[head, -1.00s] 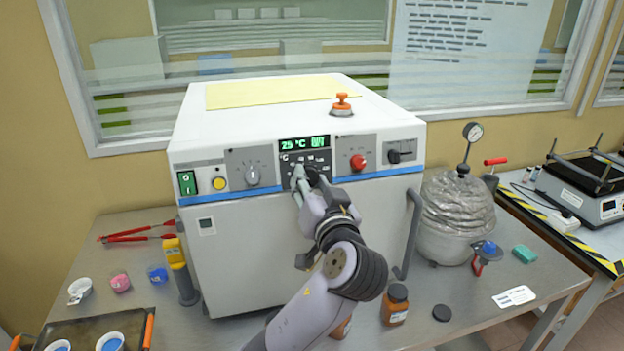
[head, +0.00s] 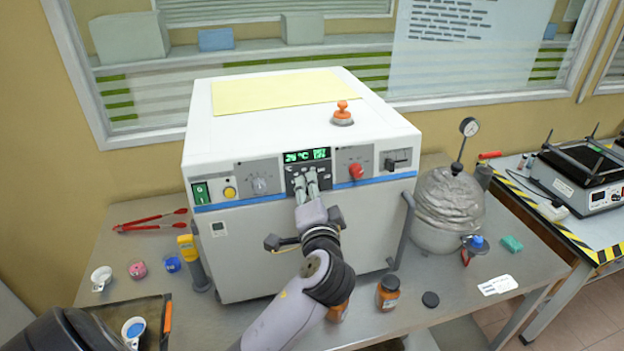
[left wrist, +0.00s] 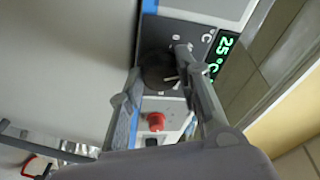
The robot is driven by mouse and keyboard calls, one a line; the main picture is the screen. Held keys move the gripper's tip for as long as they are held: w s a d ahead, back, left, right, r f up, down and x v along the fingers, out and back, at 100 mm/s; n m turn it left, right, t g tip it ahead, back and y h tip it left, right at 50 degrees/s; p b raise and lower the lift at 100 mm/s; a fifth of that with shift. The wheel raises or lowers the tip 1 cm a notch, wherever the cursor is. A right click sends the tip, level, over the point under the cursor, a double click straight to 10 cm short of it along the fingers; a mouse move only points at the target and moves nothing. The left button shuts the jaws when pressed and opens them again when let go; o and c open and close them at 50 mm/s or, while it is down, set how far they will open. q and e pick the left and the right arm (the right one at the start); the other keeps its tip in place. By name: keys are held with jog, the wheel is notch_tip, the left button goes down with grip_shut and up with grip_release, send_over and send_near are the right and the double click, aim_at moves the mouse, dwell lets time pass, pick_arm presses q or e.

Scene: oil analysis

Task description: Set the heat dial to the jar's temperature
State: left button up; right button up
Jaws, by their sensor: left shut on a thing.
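The heat dial (left wrist: 158,72) is a dark round knob with a white pointer line on the oven's front panel. My left gripper (head: 306,178) is at the panel below the green display (head: 307,155); its fingers (left wrist: 158,74) are shut on the dial, one on each side. In the head view the fingers mostly hide the dial. The display reads 25 °C in the left wrist view (left wrist: 221,58). A brown jar (head: 388,294) stands on the table right of my arm, and another brown jar (head: 338,311) is partly hidden by it. I cannot read a temperature on either jar.
The white oven (head: 250,250) also carries a grey dial (head: 260,186), a red knob (head: 356,171) and a green switch (head: 200,192). A foil-wrapped vessel with a gauge (head: 448,205) stands at right. Red tongs (head: 150,220) and small cups lie at left.

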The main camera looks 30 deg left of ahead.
pick_arm(q)
jog(key=shift+m+p, duration=0.5)
jog(key=o, duration=1.1)
jog(key=shift+o, duration=0.2)
jog(key=v, duration=1.2)
jog(key=shift+s+a, duration=0.1)
